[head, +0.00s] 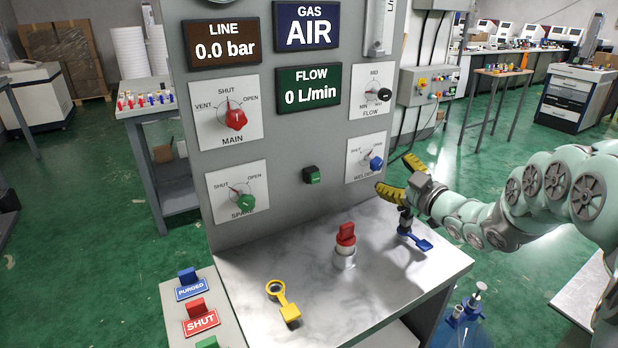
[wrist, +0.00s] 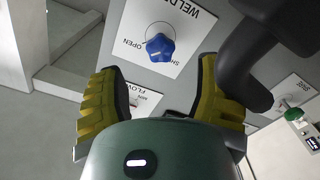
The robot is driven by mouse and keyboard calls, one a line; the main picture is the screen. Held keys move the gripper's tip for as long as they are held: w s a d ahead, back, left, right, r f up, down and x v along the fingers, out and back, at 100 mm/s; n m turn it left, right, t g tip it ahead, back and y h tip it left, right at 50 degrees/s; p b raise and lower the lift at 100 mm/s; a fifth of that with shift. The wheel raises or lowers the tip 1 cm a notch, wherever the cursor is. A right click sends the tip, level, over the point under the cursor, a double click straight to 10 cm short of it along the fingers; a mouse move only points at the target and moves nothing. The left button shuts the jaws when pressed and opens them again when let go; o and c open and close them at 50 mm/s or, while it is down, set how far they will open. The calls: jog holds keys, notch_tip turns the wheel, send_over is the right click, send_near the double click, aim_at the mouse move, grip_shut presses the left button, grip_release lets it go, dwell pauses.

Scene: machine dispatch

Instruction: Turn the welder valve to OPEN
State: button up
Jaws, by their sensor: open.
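The welder valve is a blue knob (head: 376,163) on a white dial plate at the lower right of the grey panel. In the wrist view the plate appears turned over, with the blue knob (wrist: 160,46) and the words OPEN and SHUT. A pale mark shows on the knob, but I cannot tell exactly where it points. My gripper (head: 398,177), with yellow fingers, is open and empty just right of the knob. Its fingers (wrist: 156,85) stand apart, the knob showing between them.
The panel also carries a red MAIN knob (head: 236,119), a green SPARE knob (head: 245,203) and a black FLOW knob (head: 384,95). Below, the metal shelf (head: 240,275) holds a red-topped fitting (head: 345,240), a yellow tag (head: 285,300) and a blue tag (head: 415,240).

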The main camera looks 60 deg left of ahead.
jog(key=shift+s+d, duration=0.2)
jog(key=shift+d, duration=2.6)
